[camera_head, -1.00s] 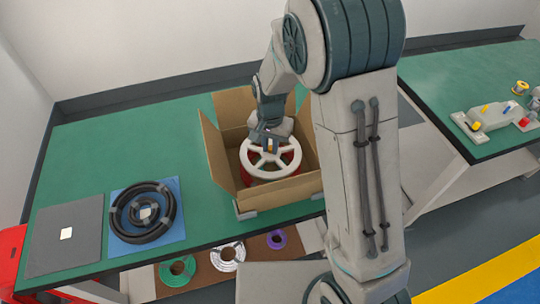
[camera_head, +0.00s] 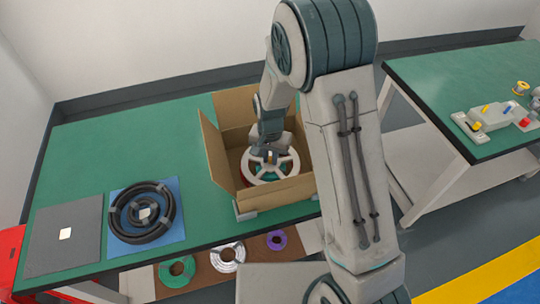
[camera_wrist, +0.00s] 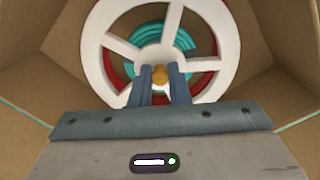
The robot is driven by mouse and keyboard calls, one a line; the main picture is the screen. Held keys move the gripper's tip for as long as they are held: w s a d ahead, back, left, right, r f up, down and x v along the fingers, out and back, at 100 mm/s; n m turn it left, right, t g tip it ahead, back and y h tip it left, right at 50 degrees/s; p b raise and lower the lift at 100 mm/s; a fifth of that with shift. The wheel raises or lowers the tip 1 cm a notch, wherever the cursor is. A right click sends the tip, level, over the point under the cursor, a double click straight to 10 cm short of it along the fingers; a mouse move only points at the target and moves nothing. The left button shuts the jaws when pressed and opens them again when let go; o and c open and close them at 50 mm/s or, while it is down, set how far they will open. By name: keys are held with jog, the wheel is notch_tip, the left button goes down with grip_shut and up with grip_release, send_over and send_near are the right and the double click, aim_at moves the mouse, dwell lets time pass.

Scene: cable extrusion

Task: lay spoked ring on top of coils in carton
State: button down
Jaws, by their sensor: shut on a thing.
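The white spoked ring (camera_head: 258,178) is inside the open cardboard carton (camera_head: 285,193) on the green table. My gripper (camera_head: 268,158) reaches down into the carton and is shut on the ring at its middle. In the wrist view the gripper (camera_wrist: 160,90) closes around a small orange-brown knob (camera_wrist: 161,75) at the hub of the ring (camera_wrist: 92,45). Through the gaps between the spokes I see teal coil (camera_wrist: 197,40) and red coil (camera_wrist: 205,78) beneath. Whether the ring touches the coils cannot be told.
Black coils (camera_head: 120,213) lie on a blue sheet left of the carton, beside a grey panel (camera_head: 62,250). Green, white and purple coils (camera_head: 177,271) lie on a lower shelf. A second green table (camera_head: 440,80) stands at the right. The carton's flaps stand open around my arm.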

aim_at(270, 159)
jog(key=c, duration=1.4)
grip_release()
jog(key=shift+f, duration=0.1)
jog(key=shift+r+p, duration=0.45)
notch_tip(270, 159, up, 11)
jog(key=s+d+r+n+t, duration=0.1)
jog(key=s+d+r, duration=0.2)
jog(key=s, duration=0.3)
jog(key=s+d+r+n+t, duration=0.1)
jog(key=s+d+r, duration=0.3)
jog(key=s+d, duration=0.2)
jog(key=s+d+r+n+t, duration=0.1)
jog(key=s+d+r+n, duration=0.1)
jog(key=s, duration=0.5)
jog(key=shift+d+r, duration=0.45)
jog(key=shift+d, duration=0.25)
jog(key=shift+d+r, duration=0.45)
jog(key=shift+d, duration=0.25)
